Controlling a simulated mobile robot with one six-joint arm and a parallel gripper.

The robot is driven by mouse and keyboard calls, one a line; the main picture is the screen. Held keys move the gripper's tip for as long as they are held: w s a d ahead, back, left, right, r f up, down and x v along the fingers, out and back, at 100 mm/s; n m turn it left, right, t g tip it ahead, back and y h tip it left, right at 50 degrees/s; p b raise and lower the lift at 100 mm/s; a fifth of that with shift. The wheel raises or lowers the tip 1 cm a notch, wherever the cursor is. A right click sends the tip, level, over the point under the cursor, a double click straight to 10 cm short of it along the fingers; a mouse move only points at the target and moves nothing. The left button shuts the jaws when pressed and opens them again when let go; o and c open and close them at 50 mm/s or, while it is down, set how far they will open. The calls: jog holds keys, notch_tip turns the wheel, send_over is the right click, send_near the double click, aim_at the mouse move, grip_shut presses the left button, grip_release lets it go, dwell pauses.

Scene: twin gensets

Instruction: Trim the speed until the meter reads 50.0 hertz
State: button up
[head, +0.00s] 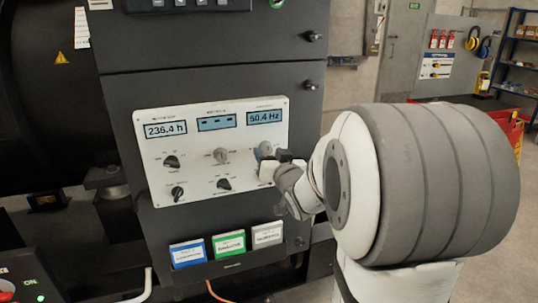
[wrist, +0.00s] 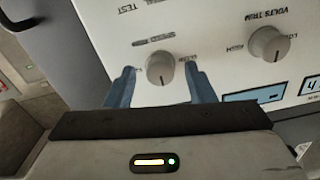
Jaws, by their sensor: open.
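The meter (head: 264,117) at the upper right of the white panel reads 50.4 Hz in the head view. Below it is the grey speed trim knob (head: 265,148), partly behind my gripper (head: 276,158). In the wrist view the same speed trim knob (wrist: 160,67) stands between the two blue fingers of my gripper (wrist: 159,68). The fingers are open, one on each side of the knob, with a visible gap on both sides. The meter is hidden in the wrist view.
The volts trim knob (head: 220,155) is left of the speed trim knob, and right of it in the wrist view (wrist: 268,43). Rotary switches (head: 172,161) sit further left. The hours display (head: 166,129) reads 236.4 h. Blue, green and grey labelled plates (head: 230,245) are below the panel.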

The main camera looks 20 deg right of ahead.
jog(key=shift+c, duration=0.3)
jog(key=c, duration=0.9)
jog(key=shift+f+n+b, duration=0.25)
jog(key=shift+n+b, duration=0.25)
jog(key=shift+b, duration=0.5)
jog(key=n+b, duration=0.1)
jog(key=b, duration=0.1)
jog(key=shift+n+b, duration=0.3)
jog(key=shift+n, duration=0.1)
jog(key=shift+n+b, duration=0.7)
jog(key=shift+b, duration=0.05)
jog(key=shift+r+n, duration=0.25)
jog(key=shift+n, duration=0.05)
jog(key=o, duration=1)
jog(key=shift+c, duration=0.2)
jog(key=shift+s, duration=0.1)
